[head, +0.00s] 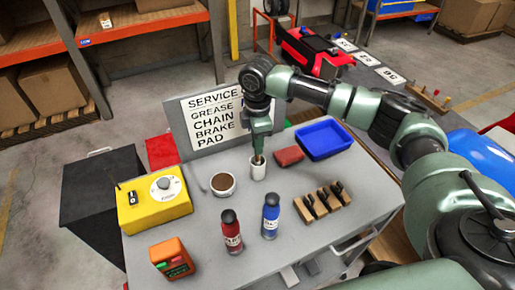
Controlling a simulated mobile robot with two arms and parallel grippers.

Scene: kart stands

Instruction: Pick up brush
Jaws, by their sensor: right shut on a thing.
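My right gripper (259,153) reaches in from the right and points down over a small white cup (258,173) on the grey table. It is shut on the brush (258,160), of which only a small brown part shows between the jaws and the cup's rim. The lower end of the brush appears to be inside the cup, and the jaws hide the upper part. My left gripper is not in view.
On the grey table (205,235), a brown-filled tub (222,184) stands left of the cup; a red block (289,156) and blue tray (323,139) lie right. Red (231,232) and blue (270,217) bottles stand in front. A sign (214,122) rises behind.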

